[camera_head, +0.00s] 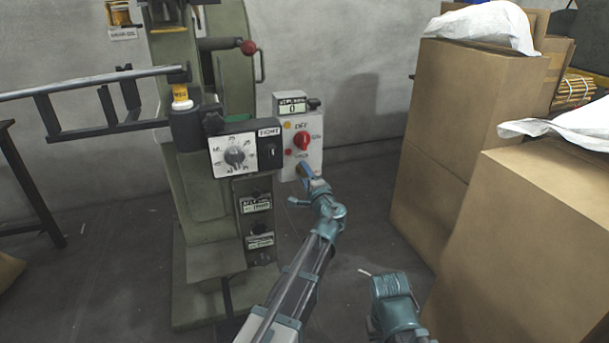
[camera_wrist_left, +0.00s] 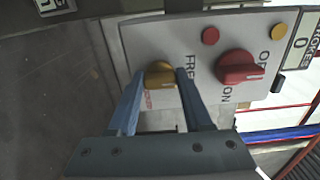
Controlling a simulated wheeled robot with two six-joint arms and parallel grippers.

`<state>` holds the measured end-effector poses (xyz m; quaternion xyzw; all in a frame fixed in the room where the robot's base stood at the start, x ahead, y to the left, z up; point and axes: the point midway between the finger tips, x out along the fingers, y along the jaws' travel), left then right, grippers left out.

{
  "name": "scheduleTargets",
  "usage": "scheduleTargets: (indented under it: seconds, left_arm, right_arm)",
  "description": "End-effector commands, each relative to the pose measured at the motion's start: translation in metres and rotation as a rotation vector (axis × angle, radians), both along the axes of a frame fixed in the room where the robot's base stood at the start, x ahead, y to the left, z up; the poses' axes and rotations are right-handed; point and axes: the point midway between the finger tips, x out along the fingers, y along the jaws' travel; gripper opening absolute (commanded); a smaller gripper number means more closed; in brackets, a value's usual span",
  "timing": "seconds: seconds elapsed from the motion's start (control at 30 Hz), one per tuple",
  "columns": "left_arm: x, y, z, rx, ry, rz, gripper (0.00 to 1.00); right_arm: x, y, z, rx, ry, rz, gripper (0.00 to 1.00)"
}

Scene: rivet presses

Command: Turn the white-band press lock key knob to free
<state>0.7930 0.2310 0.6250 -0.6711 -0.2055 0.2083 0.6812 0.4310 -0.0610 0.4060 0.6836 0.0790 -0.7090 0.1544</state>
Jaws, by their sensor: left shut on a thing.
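The lock key knob (camera_wrist_left: 158,74) is a small brass-coloured knob on the press's white control box (camera_head: 313,133). In the left wrist view it sits between the two blue fingers of my left gripper (camera_wrist_left: 155,78), which is shut on it. The word FREE is printed beside it, with small red lettering near the fingers. I cannot tell where its pointer aims. In the head view my left gripper (camera_head: 304,172) covers the knob at the box's lower part. My right arm's teal end (camera_head: 391,288) shows low in the head view; its fingers cannot be made out.
A larger red knob (camera_head: 302,140) sits just above on the same box, also in the left wrist view (camera_wrist_left: 241,67). The green press (camera_head: 205,230) carries a dial panel (camera_head: 235,155) to the left. Stacked cardboard boxes (camera_head: 455,110) stand on the right.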

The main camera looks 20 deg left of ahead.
Motion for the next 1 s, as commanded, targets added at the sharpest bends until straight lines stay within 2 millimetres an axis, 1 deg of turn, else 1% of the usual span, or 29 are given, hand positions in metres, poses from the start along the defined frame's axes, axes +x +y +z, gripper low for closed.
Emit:
scheduleTargets:
  seconds: [0.57,0.6,0.67,0.7,0.77,1.0]
  left_arm:
    - [-0.0015,0.0001,-0.0009,-0.029,-0.017,0.001,0.0]
    - [-0.0015,0.0001,-0.0009,-0.029,-0.017,0.001,0.52]
    - [-0.0015,0.0001,-0.0008,-0.028,-0.017,0.001,0.62]
    - [-0.0014,0.0001,-0.0008,-0.028,-0.017,0.001,0.7]
    - [-0.0011,0.0001,-0.0007,-0.027,-0.017,0.001,0.8]
    - [-0.0006,0.0,-0.0004,-0.026,-0.017,0.0,0.8]
  right_arm:
    - [0.0,0.0,-0.0004,0.0,0.0,0.0,0.0]
    - [0.0,0.0,-0.0004,0.0,0.0,0.0,0.0]
    - [0.0,0.0,-0.0004,0.0,0.0,0.0,0.0]
    - [0.0,0.0,-0.0004,0.0,0.0,0.0,0.0]
    - [0.0,0.0,-0.0004,0.0,0.0,0.0,0.0]
    - [0.0,0.0,-0.0002,0.0,0.0,0.0,0.0]
